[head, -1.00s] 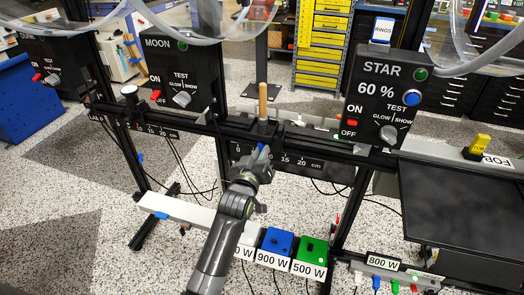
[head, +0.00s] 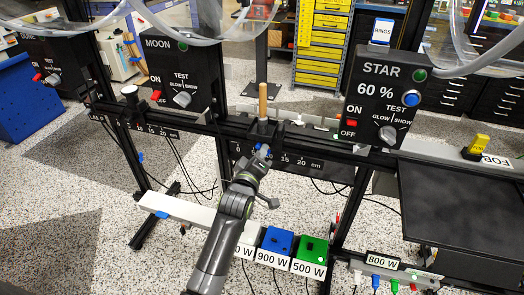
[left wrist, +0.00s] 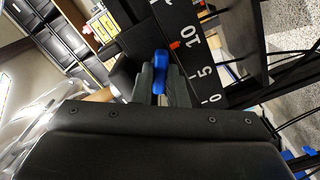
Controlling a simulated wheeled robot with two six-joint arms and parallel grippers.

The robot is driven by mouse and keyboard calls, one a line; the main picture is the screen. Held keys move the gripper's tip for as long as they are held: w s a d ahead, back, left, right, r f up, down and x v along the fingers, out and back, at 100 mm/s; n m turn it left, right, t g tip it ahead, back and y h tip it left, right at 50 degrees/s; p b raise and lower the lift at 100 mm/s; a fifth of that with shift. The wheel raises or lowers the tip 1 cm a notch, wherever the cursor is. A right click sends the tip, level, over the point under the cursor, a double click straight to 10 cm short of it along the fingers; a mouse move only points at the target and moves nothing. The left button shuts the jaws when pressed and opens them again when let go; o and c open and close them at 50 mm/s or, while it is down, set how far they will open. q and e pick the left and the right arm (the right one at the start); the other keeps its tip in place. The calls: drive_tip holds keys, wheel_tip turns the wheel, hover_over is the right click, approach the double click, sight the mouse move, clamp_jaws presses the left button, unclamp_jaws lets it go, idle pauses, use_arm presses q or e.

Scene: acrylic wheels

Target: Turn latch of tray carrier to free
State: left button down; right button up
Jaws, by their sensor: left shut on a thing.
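The blue latch (head: 264,150) sits on the front of the dark rail, just below the tray carrier (head: 262,128) with its upright wooden handle (head: 263,98). My left gripper (head: 260,158) reaches up to the latch from below and is shut on it. In the left wrist view the blue latch (left wrist: 161,66) shows between the grey fingertips (left wrist: 158,82), beside the ruler scale with its red pointer mark. The fingers hide part of the latch. My right gripper is not in view.
The ruler scale (head: 300,161) runs along the rail. The STAR box (head: 380,95) stands to the right and the MOON box (head: 182,75) to the left. Blue and green blocks (head: 274,244) labelled in watts lie below. A dark panel (head: 465,205) is at right.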

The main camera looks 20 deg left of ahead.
use_arm(q)
drive_tip(key=shift+f+n, duration=0.1)
drive_tip(key=shift+n, duration=1.2)
drive_tip(key=n, duration=0.4)
drive_tip(key=c, duration=1.3)
unclamp_jaws()
drive_tip(key=s+p, duration=0.4)
drive_tip(key=s, duration=0.3)
drive_tip(key=shift+a, duration=0.15)
